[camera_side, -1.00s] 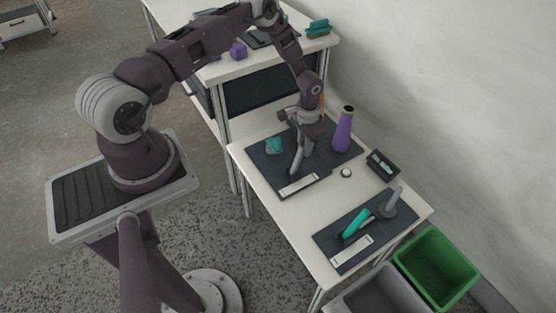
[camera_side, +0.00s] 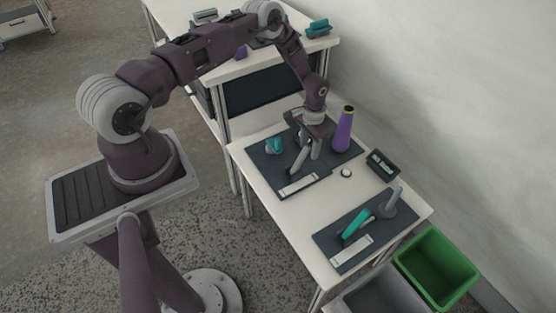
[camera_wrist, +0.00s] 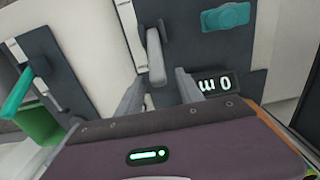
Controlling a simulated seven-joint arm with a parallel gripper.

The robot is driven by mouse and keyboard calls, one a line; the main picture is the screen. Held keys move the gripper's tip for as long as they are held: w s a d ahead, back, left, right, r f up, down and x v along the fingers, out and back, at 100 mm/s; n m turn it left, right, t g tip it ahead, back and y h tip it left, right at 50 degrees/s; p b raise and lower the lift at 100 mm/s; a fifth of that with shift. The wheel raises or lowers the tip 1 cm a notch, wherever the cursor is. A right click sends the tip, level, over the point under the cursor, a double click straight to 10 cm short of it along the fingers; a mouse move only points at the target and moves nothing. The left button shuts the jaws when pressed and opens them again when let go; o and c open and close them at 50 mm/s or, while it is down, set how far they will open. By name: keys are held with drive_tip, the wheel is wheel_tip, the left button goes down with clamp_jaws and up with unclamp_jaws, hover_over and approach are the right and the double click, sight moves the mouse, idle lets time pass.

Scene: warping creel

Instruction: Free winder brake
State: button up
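A grey lever (camera_side: 299,160) stands on the far dark panel (camera_side: 265,172) of the white table. In the wrist view the lever (camera_wrist: 155,58) rises from a slot beside a white strip, its rounded end toward me. My gripper (camera_wrist: 159,77) is open, with one finger on each side of the lever's end. A gap shows on both sides; contact is not visible. In the side view my gripper (camera_side: 308,143) is low over this panel, partly covering the lever.
A purple cone (camera_side: 343,130) stands close right of my gripper. A white button (camera_side: 346,173) and a dark tray (camera_side: 382,165) lie further right. A nearer panel (camera_side: 330,236) bears a teal lever (camera_side: 356,223) and grey post. Green (camera_side: 436,268) and grey bins stand below.

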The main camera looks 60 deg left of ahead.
drive_tip(key=shift+r, duration=3.55)
drive_tip(key=shift+r, duration=0.1)
drive_tip(key=s+d+r+t, duration=0.1)
drive_tip(key=s+d+r, duration=0.1)
drive_tip(key=r, duration=0.8)
drive_tip(key=s+d+r+y, duration=0.1)
drive_tip(key=s+d+r, duration=0.15)
drive_tip(key=r, duration=0.75)
drive_tip(key=s+d+r+t, duration=0.1)
drive_tip(key=s+r, duration=0.1)
drive_tip(key=r, duration=0.9)
drive_tip(key=s+d+r+t, duration=0.2)
drive_tip(key=s+d+r, duration=0.2)
drive_tip(key=s+r, duration=0.45)
drive_tip(key=s+d+t+h, duration=0.1)
drive_tip(key=s+d, duration=0.2)
drive_tip(key=s, duration=1.3)
drive_tip(key=shift+t, duration=0.3)
